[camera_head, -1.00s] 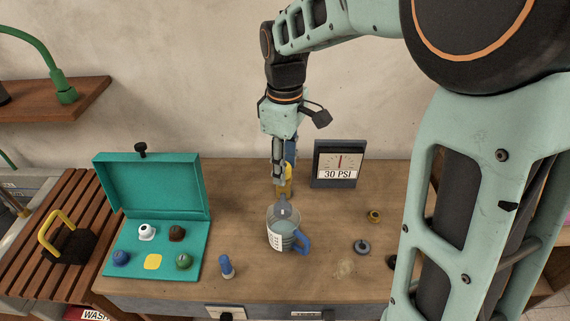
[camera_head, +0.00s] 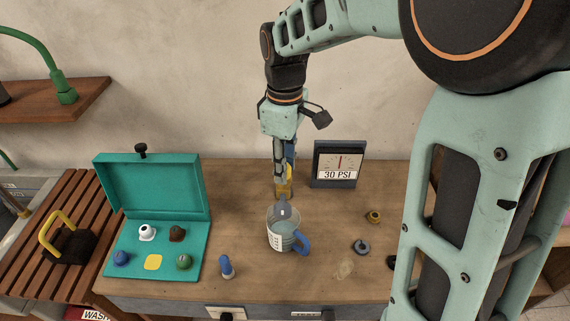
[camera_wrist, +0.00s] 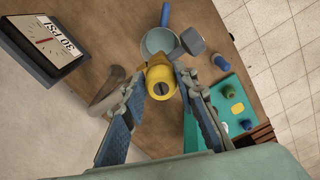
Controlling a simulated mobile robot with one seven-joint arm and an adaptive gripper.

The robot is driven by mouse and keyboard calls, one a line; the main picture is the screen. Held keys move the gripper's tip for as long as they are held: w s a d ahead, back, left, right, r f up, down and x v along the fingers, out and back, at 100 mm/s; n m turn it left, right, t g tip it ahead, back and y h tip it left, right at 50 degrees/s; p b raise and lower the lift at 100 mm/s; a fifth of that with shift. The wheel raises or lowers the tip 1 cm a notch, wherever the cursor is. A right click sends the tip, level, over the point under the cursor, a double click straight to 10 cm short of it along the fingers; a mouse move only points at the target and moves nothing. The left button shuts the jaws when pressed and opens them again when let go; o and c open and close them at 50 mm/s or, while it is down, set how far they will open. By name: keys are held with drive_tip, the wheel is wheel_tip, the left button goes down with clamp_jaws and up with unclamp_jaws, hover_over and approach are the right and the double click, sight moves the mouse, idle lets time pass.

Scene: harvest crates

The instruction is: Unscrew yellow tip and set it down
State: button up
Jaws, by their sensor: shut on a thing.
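The yellow tip (camera_head: 285,193) is between the fingers of my gripper (camera_head: 283,186), behind the measuring jug in the head view. In the wrist view my gripper (camera_wrist: 161,84) is shut on the yellow tip (camera_wrist: 160,76), whose end has a dark slot. A grey nozzle-like piece (camera_head: 283,208) is just below it in the head view, and a grey cylinder (camera_wrist: 192,41) shows beside it in the wrist view. I cannot tell whether the tip is still joined to the part behind it.
A clear measuring jug (camera_head: 283,238) with a blue handle stands close in front. A teal open case (camera_head: 160,249) with several coloured tips and a yellow square lies left. A blue tip (camera_head: 227,267) stands beside it. A pressure gauge (camera_head: 338,164) reading 30 PSI stands right.

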drive_tip(key=shift+n, duration=0.9)
drive_tip(key=shift+n, duration=0.8)
drive_tip(key=shift+w+n, duration=0.1)
drive_tip(key=shift+n, duration=0.7)
